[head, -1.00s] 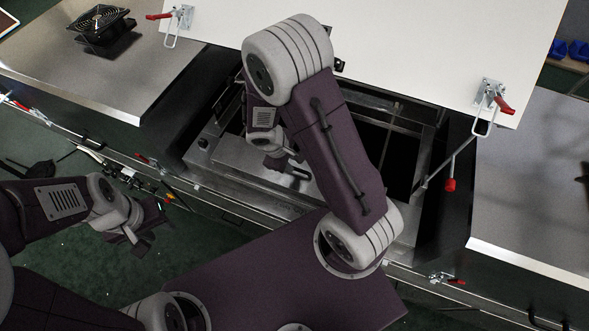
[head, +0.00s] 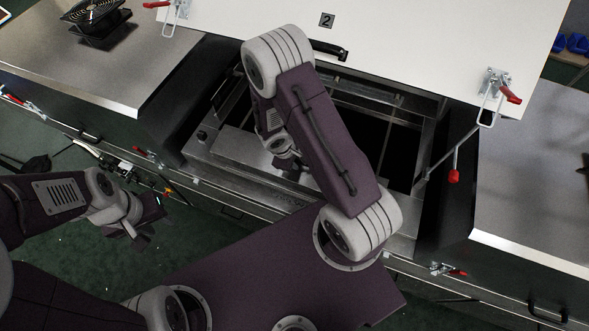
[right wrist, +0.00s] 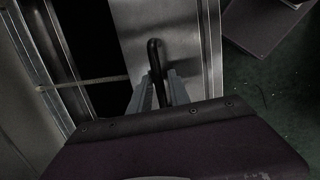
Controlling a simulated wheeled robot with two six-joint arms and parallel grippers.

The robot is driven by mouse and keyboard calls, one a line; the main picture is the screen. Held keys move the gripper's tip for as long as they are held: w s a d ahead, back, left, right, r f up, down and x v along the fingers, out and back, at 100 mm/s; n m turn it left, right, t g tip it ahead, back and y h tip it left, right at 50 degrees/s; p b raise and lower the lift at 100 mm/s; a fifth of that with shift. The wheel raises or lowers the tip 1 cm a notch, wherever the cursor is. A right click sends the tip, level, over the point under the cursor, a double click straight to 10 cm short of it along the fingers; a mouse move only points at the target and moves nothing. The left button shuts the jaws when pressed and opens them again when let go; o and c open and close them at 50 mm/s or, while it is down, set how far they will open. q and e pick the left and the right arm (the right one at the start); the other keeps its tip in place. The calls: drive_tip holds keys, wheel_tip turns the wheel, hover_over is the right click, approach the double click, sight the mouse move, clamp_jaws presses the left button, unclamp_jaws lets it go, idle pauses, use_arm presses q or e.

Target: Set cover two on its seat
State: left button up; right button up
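Cover two (head: 400,50) is a white panel marked 2, with a black handle (head: 328,49), at the top of the head view. It stands off the dark rectangular opening (head: 375,140), on its far side. Its exact tilt is hard to tell. My right gripper (head: 291,166) is low over the near left part of the opening. In the right wrist view its two fingers (right wrist: 159,82) stand apart on either side of a black bar handle (right wrist: 154,56) on a steel plate (right wrist: 185,45). My left gripper (head: 143,226) is empty and looks open, over the floor.
A red-tipped rod (head: 454,176) rises at the opening's right. A black fan (head: 95,18) stands on the left steel top (head: 100,75). Another steel top (head: 530,180) lies right. Green floor is in front.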

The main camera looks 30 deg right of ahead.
drive_tip(key=shift+d, duration=0.1)
drive_tip(key=shift+c, duration=0.3)
clamp_jaws()
drive_tip(key=shift+r, duration=0.1)
idle(0.9)
